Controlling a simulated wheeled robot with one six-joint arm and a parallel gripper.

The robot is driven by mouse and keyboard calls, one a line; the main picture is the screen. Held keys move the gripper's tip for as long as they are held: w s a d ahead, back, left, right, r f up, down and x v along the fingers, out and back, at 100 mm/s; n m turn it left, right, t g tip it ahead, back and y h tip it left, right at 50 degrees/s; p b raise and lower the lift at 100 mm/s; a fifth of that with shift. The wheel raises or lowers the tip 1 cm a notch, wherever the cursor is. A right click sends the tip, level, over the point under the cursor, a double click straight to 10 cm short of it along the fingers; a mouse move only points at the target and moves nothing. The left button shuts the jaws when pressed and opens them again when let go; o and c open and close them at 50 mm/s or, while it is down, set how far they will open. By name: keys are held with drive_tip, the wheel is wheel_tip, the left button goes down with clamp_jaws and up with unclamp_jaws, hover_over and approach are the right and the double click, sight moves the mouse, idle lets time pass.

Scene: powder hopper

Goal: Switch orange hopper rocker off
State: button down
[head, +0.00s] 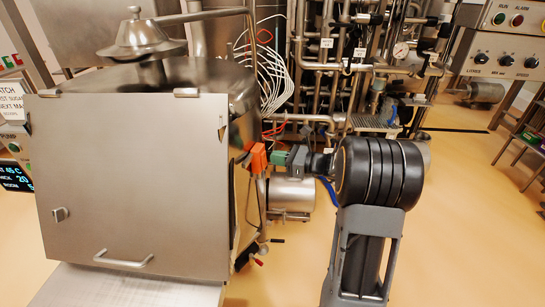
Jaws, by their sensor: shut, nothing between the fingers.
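The orange switch box (258,158) sits at the right side of the steel hopper cabinet (130,185), near its upper right edge. The rocker's own face and position cannot be made out, as the box is small and seen from the side. My gripper (273,157), with green at its finger end, comes in from the right at the height of the orange box. It is shut and empty. Its tips are close to the right side of the box; whether they touch it I cannot tell.
A steel motor-like cylinder (291,194) lies below my gripper. Pipes and a gauge (400,50) crowd the space behind. White cables (272,75) hang above the box. A control panel (505,40) stands at the far right. The yellow floor (470,220) at right is clear.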

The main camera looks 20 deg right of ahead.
drive_tip(key=f+v, duration=0.1)
drive_tip(key=v, duration=1.1)
drive_tip(key=shift+r+b, duration=0.3)
drive_tip(key=shift+b, duration=0.1)
drive_tip(key=shift+w, duration=0.1)
drive_tip(key=s+a+f+n+g+h, duration=0.1)
drive_tip(key=s+f+n+g+h, duration=0.2)
drive_tip(key=f, duration=0.4)
drive_tip(key=s+a+n+g+h+p, duration=0.2)
drive_tip(key=s+a+n+g+h, duration=0.45)
drive_tip(key=n, duration=0.55)
drive_tip(key=s+a+r+n+t+h+p, duration=0.2)
drive_tip(key=s+a+r+n, duration=0.3)
drive_tip(key=n, duration=0.6)
drive_tip(key=a+r+h, duration=0.1)
drive_tip(key=a+r, duration=0.1)
drive_tip(key=a, duration=0.1)
drive_tip(key=shift+s+a, duration=0.35)
drive_tip(key=shift+a, duration=0.05)
drive_tip(key=shift+h, duration=0.25)
